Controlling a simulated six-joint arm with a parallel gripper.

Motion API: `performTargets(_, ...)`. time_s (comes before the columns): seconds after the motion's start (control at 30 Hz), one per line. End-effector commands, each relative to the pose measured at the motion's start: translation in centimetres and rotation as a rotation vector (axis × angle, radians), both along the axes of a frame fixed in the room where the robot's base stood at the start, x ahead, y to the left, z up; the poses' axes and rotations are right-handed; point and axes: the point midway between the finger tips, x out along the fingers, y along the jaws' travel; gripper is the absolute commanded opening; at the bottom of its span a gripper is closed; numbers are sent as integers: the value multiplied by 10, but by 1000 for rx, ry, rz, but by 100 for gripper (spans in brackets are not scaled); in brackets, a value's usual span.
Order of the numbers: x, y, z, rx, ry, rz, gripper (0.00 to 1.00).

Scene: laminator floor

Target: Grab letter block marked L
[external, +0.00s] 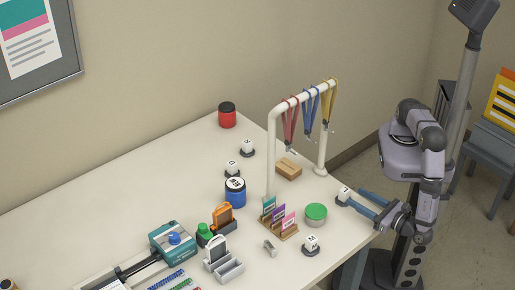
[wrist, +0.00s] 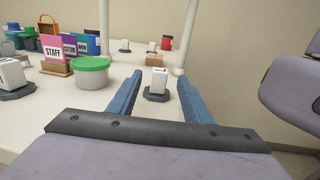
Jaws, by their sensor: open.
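My gripper (external: 350,196) is open near the table's right edge, its two blue fingers reaching in over the tabletop. A white letter block (wrist: 158,80) on a dark base stands between the fingers near their tips in the wrist view, with a gap on each side. The same block shows at the fingertips in the external view (external: 344,191). Its letter is too small to read, so I cannot tell if it is the L. Other white blocks on dark bases stand at the front (external: 311,242), the middle (external: 232,167) and the back (external: 248,146); their letters are not clearly readable.
A green-lidded round tub (external: 316,213) and a badge holder (external: 286,231) stand left of my gripper. A white rack (external: 270,150) with hanging lanyards and a cardboard box (external: 289,169) are beyond. A blue jar (external: 235,192) and laminator (external: 172,240) are farther left. The back-left tabletop is clear.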

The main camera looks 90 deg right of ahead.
Motion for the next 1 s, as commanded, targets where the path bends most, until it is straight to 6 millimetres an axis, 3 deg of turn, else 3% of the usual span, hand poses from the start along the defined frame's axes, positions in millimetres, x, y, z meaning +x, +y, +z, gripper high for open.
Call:
performTargets(0.33, 32, -26, 3, -1, 0, -3, 45)
performTargets(0.67, 37, -30, 0, 0, 0, 0, 45)
performTargets(0.87, 37, -30, 0, 0, 0, 0, 2)
performTargets(1.0, 37, -30, 1, 0, -2, -1, 0)
